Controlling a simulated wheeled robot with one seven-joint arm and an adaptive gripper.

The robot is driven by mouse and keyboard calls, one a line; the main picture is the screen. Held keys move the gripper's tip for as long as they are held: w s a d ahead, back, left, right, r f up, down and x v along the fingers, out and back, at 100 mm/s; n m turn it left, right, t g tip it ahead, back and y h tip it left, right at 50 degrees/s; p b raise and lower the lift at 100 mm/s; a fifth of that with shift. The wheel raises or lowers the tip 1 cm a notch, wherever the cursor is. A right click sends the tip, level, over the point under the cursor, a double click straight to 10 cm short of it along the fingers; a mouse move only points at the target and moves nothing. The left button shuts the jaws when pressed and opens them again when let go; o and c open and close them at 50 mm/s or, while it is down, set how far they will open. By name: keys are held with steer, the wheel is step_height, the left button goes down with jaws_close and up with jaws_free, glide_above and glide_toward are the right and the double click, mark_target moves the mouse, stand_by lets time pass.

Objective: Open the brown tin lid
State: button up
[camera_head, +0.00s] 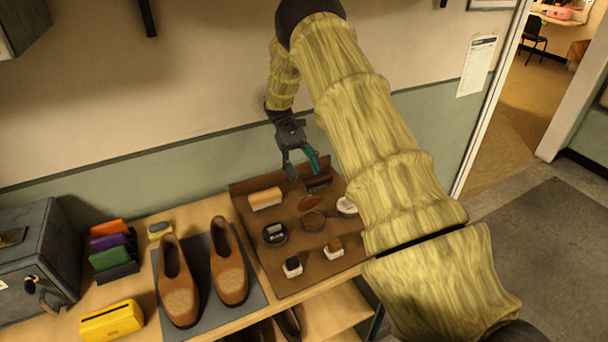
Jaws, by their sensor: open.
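A round brown tin (313,221) sits on the brown tray (262,274). A brown oval disc that looks like its lid (309,202) shows just behind the tin, seemingly tilted up; whether it is hinged to the tin is too small to tell. My gripper (304,174) is open and empty, pointing down above the back of the tray. It is behind and above the lid, apart from it, near a dark brush (318,182).
The tray also holds a pale-topped brush (265,198), a dark tin (275,234), a white round item (347,205) partly hidden by my arm, and two small bottles (292,267) (334,247). Brown shoes (229,275) stand left on a dark mat. A wall is behind.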

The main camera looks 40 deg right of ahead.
steer(key=shift+a, duration=0.1)
steer(key=c, duration=0.5)
steer(key=shift+a+f+t+b, duration=0.1)
steer(key=shift+a+t+b, duration=0.25)
steer(key=shift+a+t, duration=0.25)
steer(key=c, duration=0.7)
steer(key=a+t, duration=0.1)
steer(key=t, duration=0.1)
steer(key=a+n+t+b, duration=0.1)
steer(key=shift+a+r+t, duration=0.15)
steer(key=shift+r+t, duration=0.05)
steer(key=shift+t, duration=0.2)
jaws_close()
step_height(320, 180, up, 7)
steer(key=m+t+h+b, duration=0.1)
steer(key=t+h+b, duration=0.25)
steer(key=t, duration=0.55)
glide_above(307, 200)
steer(key=d, duration=0.2)
steer(key=a+p+x, duration=0.1)
steer(key=p+x, duration=0.2)
steer(key=x, duration=1.1)
steer(key=shift+w+t+p, duration=0.25)
steer(key=shift+t+p, duration=0.05)
steer(key=shift+p, duration=0.05)
